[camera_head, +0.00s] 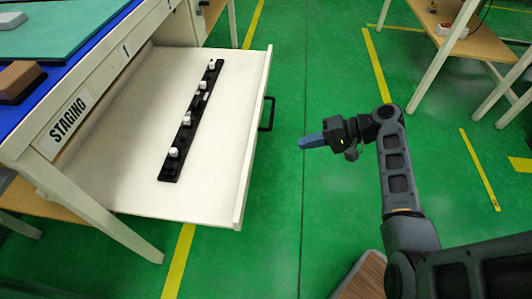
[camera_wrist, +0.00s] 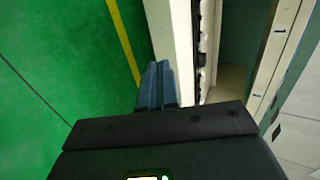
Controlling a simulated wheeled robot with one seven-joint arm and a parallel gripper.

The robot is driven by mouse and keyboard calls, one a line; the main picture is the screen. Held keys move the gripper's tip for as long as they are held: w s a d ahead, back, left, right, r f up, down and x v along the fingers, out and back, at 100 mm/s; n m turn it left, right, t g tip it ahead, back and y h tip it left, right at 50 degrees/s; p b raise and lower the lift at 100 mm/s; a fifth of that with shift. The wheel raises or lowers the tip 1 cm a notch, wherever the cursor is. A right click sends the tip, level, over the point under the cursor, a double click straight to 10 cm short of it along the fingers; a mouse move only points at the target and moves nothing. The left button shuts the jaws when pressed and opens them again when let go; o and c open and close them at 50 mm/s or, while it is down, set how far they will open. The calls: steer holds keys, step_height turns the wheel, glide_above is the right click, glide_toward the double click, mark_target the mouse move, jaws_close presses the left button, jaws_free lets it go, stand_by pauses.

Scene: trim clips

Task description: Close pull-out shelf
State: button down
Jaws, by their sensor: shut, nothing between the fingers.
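The pull-out shelf (camera_head: 128,110) is a cream tray pulled out from under a bench, with a black handle (camera_head: 268,114) on its front panel. In the wrist view the shelf's front panel (camera_wrist: 166,35) stands just beyond the fingertips. My gripper (camera_head: 303,143) is to the right of the handle in the head view, apart from it, with its blue fingers pointing toward the shelf. In the wrist view my gripper (camera_wrist: 158,70) shows its blue fingers shut together and empty. The handle cannot be made out in the wrist view.
A black strip with white clips (camera_head: 187,130) lies in the shelf. Another table (camera_head: 470,42) stands at upper right. Green floor is clear between them.

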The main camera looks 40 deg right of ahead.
steer(key=b+x, duration=0.1)
steer(key=x, duration=0.3)
steer(key=b+x, duration=0.1)
steer(key=x, duration=0.3)
steer(key=r+b+x, duration=0.1)
steer(key=x, duration=0.3)
steer(key=shift+w+a, duration=0.25)
steer(key=shift+w+a+b, duration=0.3)
steer(key=shift+w+a, duration=0.15)
steer(key=shift+w, duration=0.1)
steer(key=shift+w+a+r, duration=0.1)
steer(key=shift+w+a, duration=0.1)
steer(key=shift+w, duration=0.1)
steer(key=b, duration=0.7)
glide_toward(150, 147)
steer(key=w+a, duration=0.2)
steer(key=w, duration=0.1)
steer(key=w+a, duration=0.2)
steer(key=shift+w+a+f, duration=0.1)
steer(key=shift+w+f, duration=0.15)
steer(key=shift+f, duration=0.15)
steer(key=shift+w+a, duration=0.35)
steer(key=shift+w, duration=0.1)
steer(key=shift+w+a+r, duration=0.15)
steer(key=shift+r, duration=0.05)
